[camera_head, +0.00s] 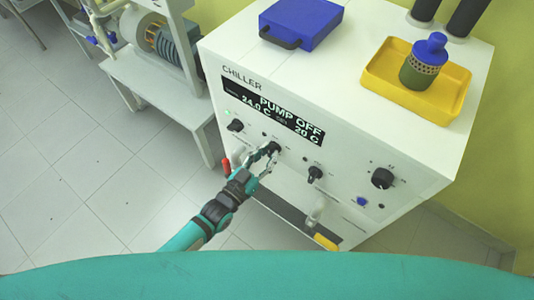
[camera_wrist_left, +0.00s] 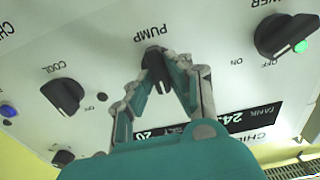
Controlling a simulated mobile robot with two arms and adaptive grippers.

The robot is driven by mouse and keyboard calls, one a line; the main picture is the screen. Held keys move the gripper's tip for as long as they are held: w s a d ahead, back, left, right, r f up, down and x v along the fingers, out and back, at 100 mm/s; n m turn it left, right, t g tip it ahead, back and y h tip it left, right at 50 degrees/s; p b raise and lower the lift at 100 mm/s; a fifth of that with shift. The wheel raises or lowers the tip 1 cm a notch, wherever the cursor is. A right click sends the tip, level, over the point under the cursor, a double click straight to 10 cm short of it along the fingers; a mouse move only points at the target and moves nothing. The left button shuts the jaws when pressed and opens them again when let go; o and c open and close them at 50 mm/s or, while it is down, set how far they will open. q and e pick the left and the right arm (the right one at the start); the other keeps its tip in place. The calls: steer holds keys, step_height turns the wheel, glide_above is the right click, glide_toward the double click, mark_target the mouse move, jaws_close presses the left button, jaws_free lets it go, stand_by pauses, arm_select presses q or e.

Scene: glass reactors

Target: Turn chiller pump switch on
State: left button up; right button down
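The white chiller (camera_head: 215,60) has a black display (camera_head: 272,112) that reads PUMP OFF, 24.0 C and 20 C. The chiller pump switch (camera_head: 273,147) is a black knob under the display; in the left wrist view it (camera_wrist_left: 156,62) sits beside the upside-down PUMP label. My left gripper (camera_head: 266,157) reaches the panel from below. In the left wrist view its fingers (camera_wrist_left: 160,76) converge on the pump switch, one at each side, and appear closed on it. The fingertips partly hide the knob. My right gripper is not in view.
The power knob (camera_head: 235,125) is left of the pump switch, the cool knob (camera_head: 314,173) right of it. A larger knob (camera_head: 383,178) and a blue button (camera_head: 362,201) are farther right. A blue case (camera_head: 302,20) and yellow tray (camera_head: 385,72) are on top.

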arm_select(q)
jaws_close()
steer(key=m+p, duration=0.1)
steer(key=m, duration=0.3)
steer(key=shift+d+m, duration=0.1)
steer(key=shift+m, duration=0.3)
steer(key=m, duration=0.3)
steer(key=shift+s+f+m, duration=0.1)
steer(key=shift+m, duration=2)
steer(key=shift+f, duration=0.1)
